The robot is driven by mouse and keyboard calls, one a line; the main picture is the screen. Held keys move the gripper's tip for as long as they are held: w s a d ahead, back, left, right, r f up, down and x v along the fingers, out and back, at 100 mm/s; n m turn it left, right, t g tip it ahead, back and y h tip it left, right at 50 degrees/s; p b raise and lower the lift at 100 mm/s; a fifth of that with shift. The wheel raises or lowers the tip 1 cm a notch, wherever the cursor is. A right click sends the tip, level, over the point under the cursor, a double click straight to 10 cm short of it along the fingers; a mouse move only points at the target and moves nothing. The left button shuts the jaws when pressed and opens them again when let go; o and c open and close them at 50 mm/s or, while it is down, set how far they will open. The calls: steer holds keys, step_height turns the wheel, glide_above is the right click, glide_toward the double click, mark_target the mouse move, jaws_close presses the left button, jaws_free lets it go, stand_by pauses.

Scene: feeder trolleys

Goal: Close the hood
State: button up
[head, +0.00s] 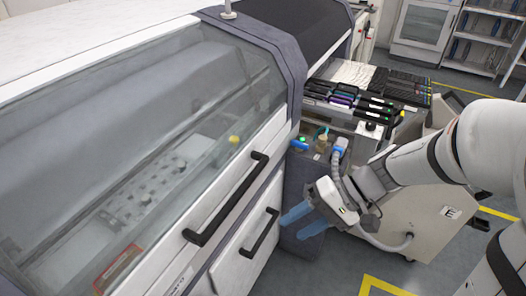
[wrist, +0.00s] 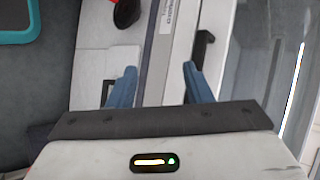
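The hood (head: 150,130) of the large white machine fills the left of the head view. It has a clear window, a grey end frame and a black bar handle (head: 225,200) on its white lower edge. It looks lowered, with no clear gap visible above the front panel. My gripper (head: 304,220) has blue fingers, points down-left, and is to the right of the hood handle, apart from it. In the wrist view, the two fingers (wrist: 158,85) are spread with nothing gripped between them. A black handle part (wrist: 203,48) shows beyond the right finger.
A second black handle (head: 260,232) is on the white panel below the hood. A feeder trolley (head: 390,205) stands behind my arm, near a row of feeders (head: 350,100). Shelves (head: 485,40) stand at the back right.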

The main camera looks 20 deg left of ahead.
steer(key=w+a+f+y+b, duration=0.1)
steer(key=w+a+f+y, duration=0.2)
steer(key=a+y, duration=0.15)
steer(key=m+t+y+b, duration=0.1)
steer(key=t+y+b, duration=0.1)
steer(key=y, duration=0.2)
glide_toward(241, 195)
steer(key=a, duration=0.5)
steer(key=s+a+p, duration=0.1)
steer(key=a, duration=0.2)
steer(key=a+p, duration=0.1)
steer(key=a, duration=0.1)
steer(key=shift+s+a+f, duration=0.15)
steer(key=shift+a, duration=0.25)
jaws_close()
